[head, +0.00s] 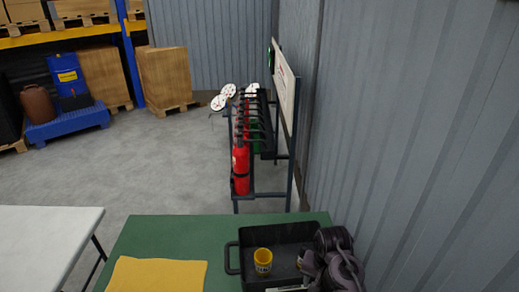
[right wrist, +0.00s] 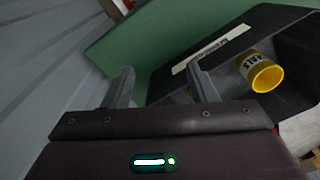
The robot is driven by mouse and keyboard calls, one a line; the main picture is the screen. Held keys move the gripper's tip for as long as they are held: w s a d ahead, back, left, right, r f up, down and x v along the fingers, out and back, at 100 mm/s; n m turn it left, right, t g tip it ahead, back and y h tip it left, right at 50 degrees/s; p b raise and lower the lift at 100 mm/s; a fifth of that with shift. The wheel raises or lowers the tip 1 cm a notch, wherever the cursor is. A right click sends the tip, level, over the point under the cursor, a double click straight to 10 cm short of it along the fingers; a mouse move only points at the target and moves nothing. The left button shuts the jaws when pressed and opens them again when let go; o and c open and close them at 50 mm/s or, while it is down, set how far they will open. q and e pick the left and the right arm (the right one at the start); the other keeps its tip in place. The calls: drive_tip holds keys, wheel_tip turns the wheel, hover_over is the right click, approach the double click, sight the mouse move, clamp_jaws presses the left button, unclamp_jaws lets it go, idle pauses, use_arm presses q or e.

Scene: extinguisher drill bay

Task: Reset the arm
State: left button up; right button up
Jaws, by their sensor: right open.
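My right gripper (right wrist: 163,82) is open, with nothing seen between its fingers. In the head view my right arm is at the lower right, over the right end of a black tray (head: 232,258). In the right wrist view one finger is in front of the tray (right wrist: 165,80), and the other is to its left. A yellow cup (head: 263,262) with a dark-lettered label stands in the tray, apart from the gripper. It also shows in the right wrist view (right wrist: 265,75). A small yellow thing is mostly hidden behind the right-hand finger. My left gripper is out of view.
The tray sits on a green table (head: 160,235) beside a yellow cloth (head: 157,274). A corrugated wall (head: 420,130) is close on the right. A rack of red extinguishers (head: 241,165) stands beyond the table. A white table (head: 45,235) is at the left. Floor between is clear.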

drive_tip(key=s+d+r+n+t, duration=0.2)
drive_tip(key=s+r+n, duration=0.15)
drive_tip(key=s, duration=0.55)
drive_tip(key=s+d+r+n+t, duration=0.1)
drive_tip(key=s+r+n, duration=0.25)
drive_tip(key=s, duration=0.55)
wheel_tip(320, 180, down, 34)
drive_tip(key=s+g+b, duration=0.1)
drive_tip(key=s+b, duration=0.2)
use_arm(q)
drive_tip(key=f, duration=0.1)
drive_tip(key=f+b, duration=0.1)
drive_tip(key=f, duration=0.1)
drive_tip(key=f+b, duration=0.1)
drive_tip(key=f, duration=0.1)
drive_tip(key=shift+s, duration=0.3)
use_arm(e)
drive_tip(key=s+d+f, duration=0.2)
drive_tip(key=s+f, duration=0.7)
drive_tip(key=s+d+f+g, duration=0.1)
drive_tip(key=s+d+f, duration=0.1)
drive_tip(key=s+f, duration=0.7)
drive_tip(key=shift+s+f, duration=0.25)
drive_tip(key=shift+f, duration=0.1)
